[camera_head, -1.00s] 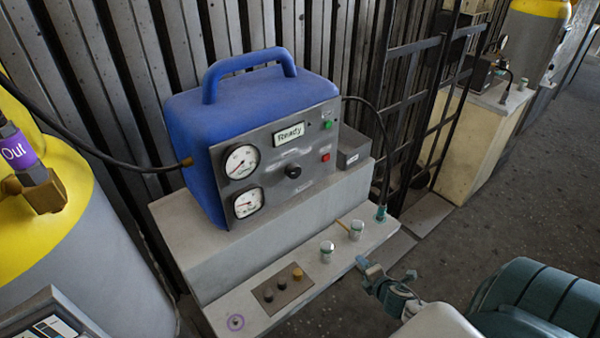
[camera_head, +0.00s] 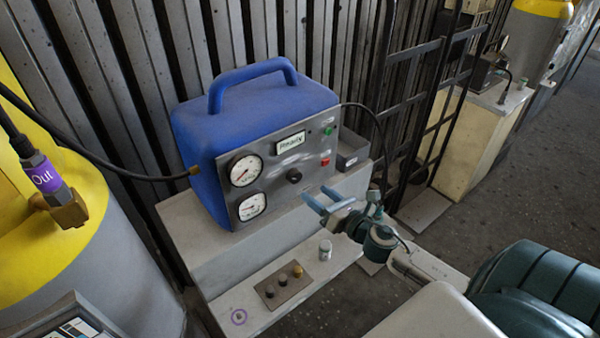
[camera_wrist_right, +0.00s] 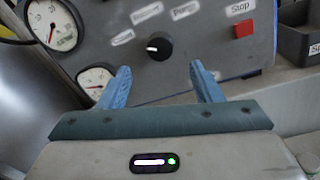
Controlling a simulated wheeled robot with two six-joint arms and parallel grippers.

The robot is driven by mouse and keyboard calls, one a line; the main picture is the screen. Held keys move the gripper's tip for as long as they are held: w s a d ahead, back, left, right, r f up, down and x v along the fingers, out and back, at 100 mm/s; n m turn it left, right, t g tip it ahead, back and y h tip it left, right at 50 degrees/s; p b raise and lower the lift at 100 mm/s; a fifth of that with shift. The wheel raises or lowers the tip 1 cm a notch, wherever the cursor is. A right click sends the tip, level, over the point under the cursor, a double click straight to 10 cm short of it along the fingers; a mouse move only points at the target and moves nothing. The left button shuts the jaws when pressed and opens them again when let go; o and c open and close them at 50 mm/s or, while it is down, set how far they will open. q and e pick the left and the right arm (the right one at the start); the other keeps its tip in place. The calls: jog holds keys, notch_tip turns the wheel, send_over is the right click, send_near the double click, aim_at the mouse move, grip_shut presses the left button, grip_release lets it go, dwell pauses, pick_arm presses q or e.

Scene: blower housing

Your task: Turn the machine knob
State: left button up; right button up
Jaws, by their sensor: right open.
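The blue machine (camera_head: 250,115) stands on a grey stepped bench, with a grey front panel. Its black round knob (camera_head: 294,175) sits on the panel, right of the two dial gauges. In the right wrist view the knob (camera_wrist_right: 158,46) has a white mark pointing left. My right gripper (camera_head: 318,200) is open and empty, just in front of and below the knob. In the wrist view its two blue fingers (camera_wrist_right: 160,78) are spread apart, with the knob beyond and between them, not touching. My left gripper is not in view.
A red stop button (camera_wrist_right: 243,29) and a green button (camera_head: 329,131) are right of the knob. A grey box (camera_head: 352,152) stands beside the machine. A small jar (camera_head: 325,250) and a plate with small knobs (camera_head: 284,285) are on the lower ledge. A yellow-topped cylinder (camera_head: 90,215) stands at left.

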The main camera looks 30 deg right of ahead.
aim_at(297, 179)
jog(key=w+p, duration=0.1)
jog(key=w, duration=0.1)
jog(key=w+p, duration=0.2)
jog(key=w+a+p, duration=0.1)
jog(key=w+p, duration=0.1)
jog(key=shift+w+r, duration=0.15)
jog(key=shift+w+f+p, duration=0.2)
jog(key=shift+w+p, duration=0.2)
jog(key=shift+w, duration=0.3)
jog(key=shift+c, duration=0.2)
jog(key=c, duration=1)
